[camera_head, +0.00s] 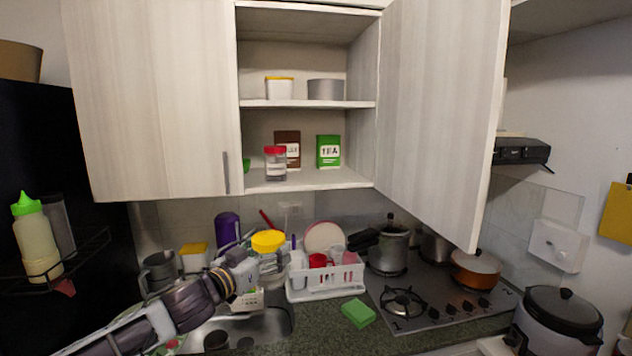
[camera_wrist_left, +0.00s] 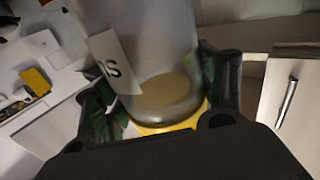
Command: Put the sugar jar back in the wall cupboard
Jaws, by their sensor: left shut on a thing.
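In the left wrist view the clear jar (camera_wrist_left: 150,45) fills the middle, with part of a white label and a tan content showing. My left gripper (camera_head: 256,272) is shut on it, with a dark finger on each side. The wall cupboard (camera_head: 310,182) has its right door swung open and its left door shut. Its lower shelf has bare room at the front right. My right gripper is not in view.
On the lower shelf stand a red-lidded jar (camera_head: 275,164), a brown box (camera_head: 288,146) and a green tea box (camera_head: 328,151). The open door (camera_head: 440,110) juts out at the right. Below are the dish rack (camera_head: 325,284), a green sponge (camera_head: 358,313) and the hob (camera_head: 425,300).

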